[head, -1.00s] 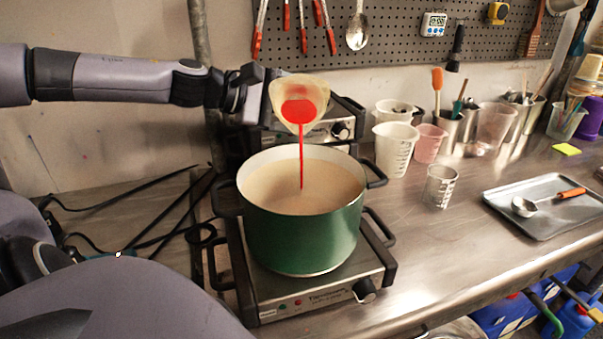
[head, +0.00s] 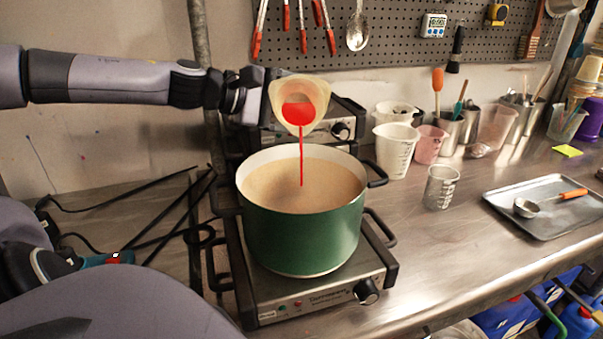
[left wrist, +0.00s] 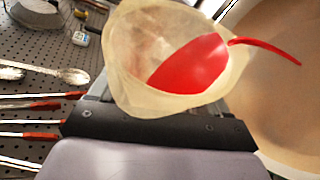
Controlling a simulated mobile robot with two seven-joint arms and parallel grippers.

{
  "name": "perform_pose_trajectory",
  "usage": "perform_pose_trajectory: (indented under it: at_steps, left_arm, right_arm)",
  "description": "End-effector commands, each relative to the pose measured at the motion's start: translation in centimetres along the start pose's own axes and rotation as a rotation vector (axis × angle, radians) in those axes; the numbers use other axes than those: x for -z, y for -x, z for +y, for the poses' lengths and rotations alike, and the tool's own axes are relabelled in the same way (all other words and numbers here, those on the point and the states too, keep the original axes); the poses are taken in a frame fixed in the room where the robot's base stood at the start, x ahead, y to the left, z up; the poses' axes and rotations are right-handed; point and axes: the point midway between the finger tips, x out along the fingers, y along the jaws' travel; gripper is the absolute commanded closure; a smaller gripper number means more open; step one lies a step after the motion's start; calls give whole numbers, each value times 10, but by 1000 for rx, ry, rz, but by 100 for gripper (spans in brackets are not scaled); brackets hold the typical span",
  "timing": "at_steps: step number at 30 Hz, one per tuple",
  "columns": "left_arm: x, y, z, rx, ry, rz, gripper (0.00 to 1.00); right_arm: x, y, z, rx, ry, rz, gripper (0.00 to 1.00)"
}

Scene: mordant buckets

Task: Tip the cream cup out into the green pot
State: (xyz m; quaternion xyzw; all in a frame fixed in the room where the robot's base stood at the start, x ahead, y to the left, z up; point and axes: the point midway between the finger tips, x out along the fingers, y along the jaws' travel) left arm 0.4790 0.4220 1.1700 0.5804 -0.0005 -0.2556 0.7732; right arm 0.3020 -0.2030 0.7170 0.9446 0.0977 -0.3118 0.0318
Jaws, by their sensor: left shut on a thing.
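The cream cup (head: 309,89) is tipped above the green pot (head: 305,238), its mouth toward the head camera. Red liquid (head: 298,113) lies inside it, and a thin red stream runs down into the pot's tan contents (head: 290,189). My left gripper (head: 256,95) is shut on the cup at its left side. In the left wrist view the cup (left wrist: 125,60) is held in front of the gripper, with red liquid running over its lip beside the pot's contents (left wrist: 275,90). Part of the gripper's fingers is hidden by the cup. My right gripper is not in view.
The pot stands on a hot plate (head: 310,299). A second hot plate stands behind it. To the right are a white measuring jug (head: 394,152), a pink cup (head: 429,146), a clear beaker (head: 440,188) and a metal tray (head: 522,217) with a ladle. Cables lie left of the pot.

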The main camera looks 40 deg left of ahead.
Motion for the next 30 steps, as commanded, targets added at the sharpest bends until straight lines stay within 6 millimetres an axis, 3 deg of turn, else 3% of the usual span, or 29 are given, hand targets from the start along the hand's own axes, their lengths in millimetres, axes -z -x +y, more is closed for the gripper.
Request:
perform_pose_trajectory:
  at_steps: [30]
  left_arm:
    - [0, -1, -3, -33, -79, 14, 63]
  right_arm:
    - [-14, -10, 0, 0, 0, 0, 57]
